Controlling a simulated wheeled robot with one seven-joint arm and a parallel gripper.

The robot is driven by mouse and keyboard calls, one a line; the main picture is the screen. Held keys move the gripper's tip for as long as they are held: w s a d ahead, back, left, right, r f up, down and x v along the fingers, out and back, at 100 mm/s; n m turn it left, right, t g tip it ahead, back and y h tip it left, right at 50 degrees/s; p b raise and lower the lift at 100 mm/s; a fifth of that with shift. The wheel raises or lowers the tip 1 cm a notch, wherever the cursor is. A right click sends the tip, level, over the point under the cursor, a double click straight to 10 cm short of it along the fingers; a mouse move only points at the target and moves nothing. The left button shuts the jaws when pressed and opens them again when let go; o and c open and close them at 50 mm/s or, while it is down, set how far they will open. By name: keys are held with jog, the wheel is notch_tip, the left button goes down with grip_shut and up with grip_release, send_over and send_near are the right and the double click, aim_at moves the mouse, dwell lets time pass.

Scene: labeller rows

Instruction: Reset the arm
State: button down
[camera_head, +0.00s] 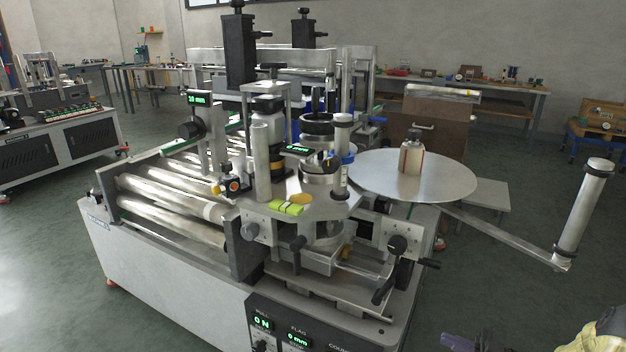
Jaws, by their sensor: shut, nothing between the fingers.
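My gripper's fingers do not show in the head view. Only cut-off parts show at the bottom right edge, a purple-grey piece and a pale yellow and dark grey piece; I cannot tell whether they belong to my arm. The labelling machine (170,275) fills the middle of the view. Nothing of mine is seen touching the machine or the bottle.
A long bar with an upright metal post (583,208) sticks out at the right. Metal rollers (165,210) lie on the machine's left, with a black control panel (290,330) at its front. Another machine (60,145) stands far left. Workbenches line the back wall. Green floor is free at the left.

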jog(key=w+a+r+m+t+h, duration=0.1)
jog(key=w+a+r+m+h, duration=0.15)
jog(key=w+h, duration=0.35)
jog(key=w+a+r+m+t+h, duration=0.1)
jog(key=w+a+m+h, duration=0.3)
jog(key=w+h, duration=0.25)
jog(key=s+a+r+m+g+h, duration=0.25)
jog(key=s+a+m+g, duration=0.2)
jog(key=s, duration=0.75)
jog(key=s+a+r+m+g+h, duration=0.1)
jog(key=s+a+m+g+h, duration=0.35)
jog(key=s, duration=0.75)
notch_tip(320, 180, up, 29)
jog(key=a+n+t+y+p, duration=0.1)
jog(key=n+y+p, duration=0.1)
jog(key=p, duration=2.7)
jog(key=shift+s+a, duration=0.25)
jog(key=shift+a, duration=0.1)
jog(key=shift+f, duration=0.15)
